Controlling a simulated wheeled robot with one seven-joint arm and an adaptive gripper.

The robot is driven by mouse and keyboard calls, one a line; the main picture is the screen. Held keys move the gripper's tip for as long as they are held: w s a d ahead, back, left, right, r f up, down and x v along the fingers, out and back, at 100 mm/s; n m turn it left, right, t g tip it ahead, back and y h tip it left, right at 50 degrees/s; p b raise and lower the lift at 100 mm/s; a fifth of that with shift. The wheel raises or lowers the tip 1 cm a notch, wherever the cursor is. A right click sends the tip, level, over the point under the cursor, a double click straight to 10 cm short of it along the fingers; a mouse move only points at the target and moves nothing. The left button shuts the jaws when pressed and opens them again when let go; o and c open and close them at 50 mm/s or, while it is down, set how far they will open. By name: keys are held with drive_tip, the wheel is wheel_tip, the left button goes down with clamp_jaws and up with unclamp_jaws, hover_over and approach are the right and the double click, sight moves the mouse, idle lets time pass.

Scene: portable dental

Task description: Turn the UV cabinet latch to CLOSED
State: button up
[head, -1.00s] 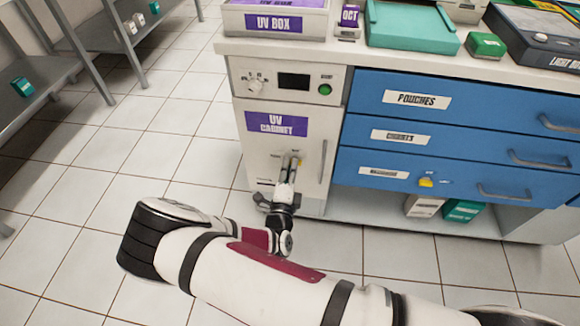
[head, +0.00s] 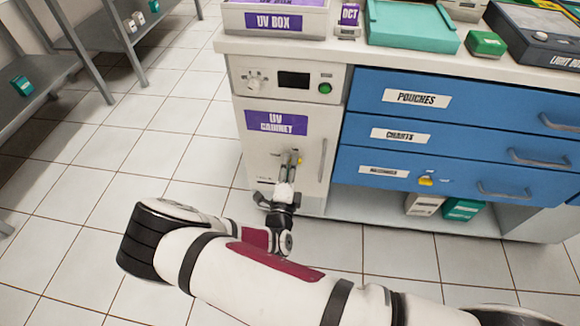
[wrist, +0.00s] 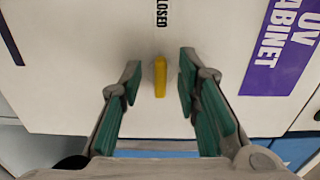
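The UV cabinet (head: 262,160) is a white door under the counter with a purple label. Its latch (wrist: 160,77) is a short yellow bar in the wrist view, pointing lengthwise toward a CLOSED label (wrist: 162,13) printed on the door. My gripper (wrist: 158,82) is open, with one green-padded finger on each side of the latch and a visible gap to both. In the head view my gripper (head: 290,158) is at the cabinet door and covers much of the latch area.
A vertical door handle (head: 323,160) stands right of the latch. Blue drawers (head: 450,120) with grey handles adjoin the cabinet on the right. A control panel (head: 290,82) with a knob and green button is above. Open tiled floor lies to the left.

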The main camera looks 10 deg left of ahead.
drive_tip(key=s, duration=1.2)
drive_tip(key=shift+a, duration=0.2)
drive_tip(key=shift+w+r, duration=0.1)
